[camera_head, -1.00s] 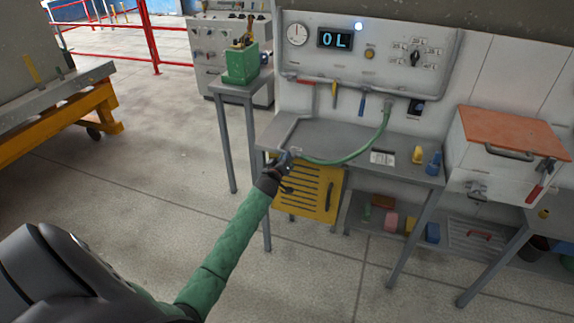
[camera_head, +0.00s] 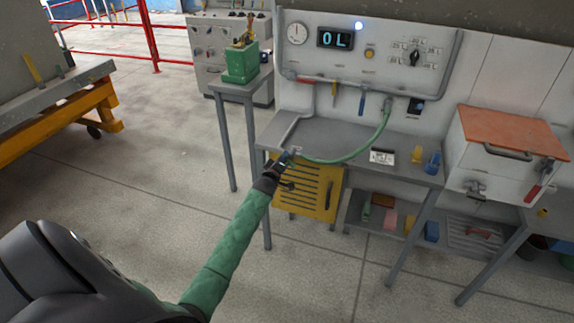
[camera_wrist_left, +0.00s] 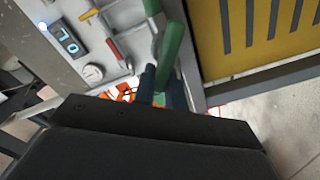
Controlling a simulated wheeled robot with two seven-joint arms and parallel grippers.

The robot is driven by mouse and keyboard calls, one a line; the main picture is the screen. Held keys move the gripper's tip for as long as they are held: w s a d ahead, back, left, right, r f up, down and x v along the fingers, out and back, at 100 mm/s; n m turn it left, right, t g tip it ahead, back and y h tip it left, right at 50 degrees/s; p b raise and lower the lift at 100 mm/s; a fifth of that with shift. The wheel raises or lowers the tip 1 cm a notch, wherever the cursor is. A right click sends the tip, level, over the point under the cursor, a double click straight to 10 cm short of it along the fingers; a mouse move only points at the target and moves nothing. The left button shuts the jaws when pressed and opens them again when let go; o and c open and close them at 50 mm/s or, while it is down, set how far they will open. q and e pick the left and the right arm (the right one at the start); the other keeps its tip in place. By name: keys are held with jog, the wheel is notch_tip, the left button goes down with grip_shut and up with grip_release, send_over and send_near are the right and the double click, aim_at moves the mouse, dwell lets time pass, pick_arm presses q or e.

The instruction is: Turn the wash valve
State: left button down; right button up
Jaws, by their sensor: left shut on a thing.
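My left gripper (camera_head: 287,157) is at the left front corner of the grey bench (camera_head: 345,143), above the yellow slotted panel. It is shut on the free end of the green hose (camera_head: 352,157), which curves up to a fitting on the white wall panel. In the left wrist view, a green piece (camera_wrist_left: 170,48) stands between the dark fingers (camera_wrist_left: 163,85). A yellow handle (camera_head: 334,93) and a blue handle (camera_head: 362,103) hang under the control panel; their small labels are unreadable, so I cannot tell which one is the wash valve. My right gripper is out of view.
The yellow slotted panel (camera_head: 310,190) hangs below the bench's left end. A white box with an orange lid (camera_head: 512,132) stands at right. The control panel (camera_head: 335,60) has a gauge, display and knob. Open floor lies in front.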

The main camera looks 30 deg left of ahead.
pick_arm(q)
jog(key=n, duration=0.3)
jog(key=shift+a+f, duration=0.2)
jog(key=shift+f, duration=0.1)
jog(key=shift+n, duration=0.3)
jog(key=n, duration=0.2)
jog(key=shift+f+n, duration=0.4)
jog(key=c, duration=1.4)
grip_release()
jog(key=shift+c, duration=0.2)
